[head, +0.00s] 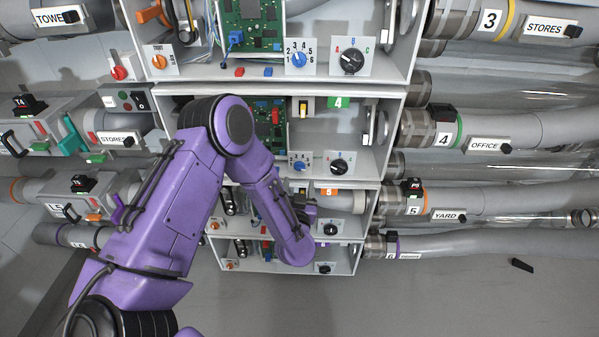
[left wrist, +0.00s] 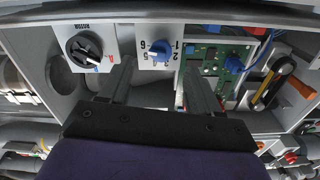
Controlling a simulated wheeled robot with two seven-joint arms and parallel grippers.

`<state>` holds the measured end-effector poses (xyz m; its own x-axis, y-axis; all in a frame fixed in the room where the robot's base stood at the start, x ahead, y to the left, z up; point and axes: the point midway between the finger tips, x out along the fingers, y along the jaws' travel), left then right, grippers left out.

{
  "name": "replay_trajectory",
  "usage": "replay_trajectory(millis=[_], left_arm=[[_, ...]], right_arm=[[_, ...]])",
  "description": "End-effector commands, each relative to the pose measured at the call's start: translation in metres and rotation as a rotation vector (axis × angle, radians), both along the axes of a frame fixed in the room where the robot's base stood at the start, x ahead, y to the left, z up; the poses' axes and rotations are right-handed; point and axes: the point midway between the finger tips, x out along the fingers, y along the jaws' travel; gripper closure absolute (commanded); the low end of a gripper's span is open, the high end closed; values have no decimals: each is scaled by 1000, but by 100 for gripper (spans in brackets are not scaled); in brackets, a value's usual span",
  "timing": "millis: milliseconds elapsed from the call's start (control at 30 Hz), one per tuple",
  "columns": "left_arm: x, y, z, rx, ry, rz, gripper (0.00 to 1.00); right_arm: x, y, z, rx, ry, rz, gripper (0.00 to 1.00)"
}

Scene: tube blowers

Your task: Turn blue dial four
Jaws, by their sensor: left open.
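The blue dial of bay four (head: 300,163) sits on a small white numbered plate, left of a black dial (head: 339,166), below the green "4" label (head: 339,103). My left gripper (head: 305,207) is partly hidden behind my purple arm, in front of the shelves near bay five. In the left wrist view, a blue dial (left wrist: 159,50) on a white numbered plate shows upside down beyond the open, empty fingers (left wrist: 160,66), and a gap of unclear depth separates them. I cannot tell which bay this dial belongs to. My right gripper is not in view.
Bay three above has its own blue dial (head: 298,59) and black dial (head: 351,61). Pipes labelled OFFICE (head: 484,145) and YARD (head: 447,216) run right. Beside the blue dial, the wrist view shows a black dial (left wrist: 85,48) and a green circuit board (left wrist: 226,57).

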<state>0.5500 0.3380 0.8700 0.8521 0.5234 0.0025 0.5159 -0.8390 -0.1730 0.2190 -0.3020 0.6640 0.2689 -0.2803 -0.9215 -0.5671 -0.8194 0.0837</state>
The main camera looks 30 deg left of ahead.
Motion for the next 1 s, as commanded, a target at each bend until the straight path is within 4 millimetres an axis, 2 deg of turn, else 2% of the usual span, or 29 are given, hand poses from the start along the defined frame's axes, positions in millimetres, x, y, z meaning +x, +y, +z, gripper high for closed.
replay_trajectory(millis=[100, 267, 400, 600, 633, 800, 1000], left_arm=[[22, 16, 2, -2, 0, 5, 37], [44, 28, 1, -1, 2, 1, 37], [51, 32, 0, 1, 3, -1, 37], [52, 32, -1, -1, 3, 0, 37], [52, 32, -1, 0, 4, -1, 40], [51, 32, -1, -1, 3, -1, 93], [51, 32, -1, -6, 0, -1, 93]], right_arm=[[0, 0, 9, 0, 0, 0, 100], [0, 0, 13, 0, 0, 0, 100], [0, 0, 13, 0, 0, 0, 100], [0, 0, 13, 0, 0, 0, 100], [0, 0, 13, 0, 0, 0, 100], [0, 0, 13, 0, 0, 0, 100], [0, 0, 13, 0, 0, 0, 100]])
